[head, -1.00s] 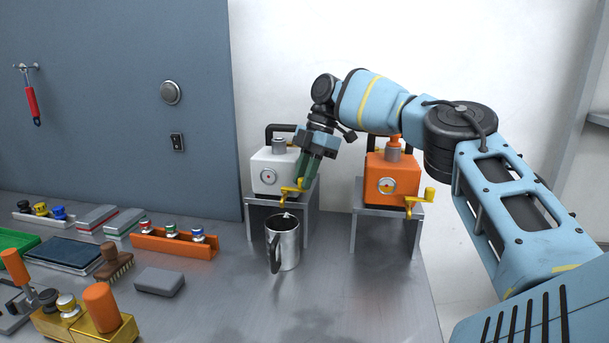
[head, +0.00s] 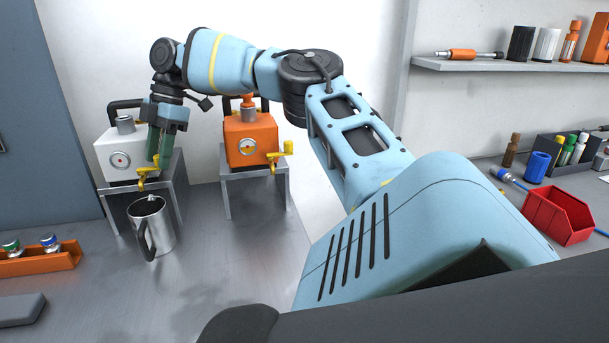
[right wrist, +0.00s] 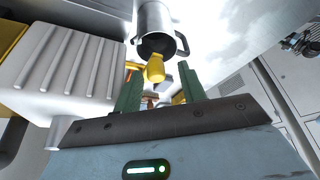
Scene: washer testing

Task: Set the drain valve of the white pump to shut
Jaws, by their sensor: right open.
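The white pump (head: 121,154) stands on a grey stand at the left in the head view, with a round gauge on its front. Its yellow drain valve (head: 147,177) sits at its lower right front; it also shows in the right wrist view (right wrist: 155,70), between the fingers. My right gripper (head: 160,157) is open with green fingers pointing down, close to the yellow valve at the pump's right side. In the right wrist view the gripper (right wrist: 160,92) has its fingers apart on either side of the yellow part; I cannot tell whether they touch it. My left gripper is not in view.
A metal mug (head: 152,232) stands below the white pump's valve. An orange pump (head: 252,138) with its own yellow valve stands to the right. An orange rack (head: 40,262) lies at left. A red bin (head: 558,215) is on the right bench. The table front is clear.

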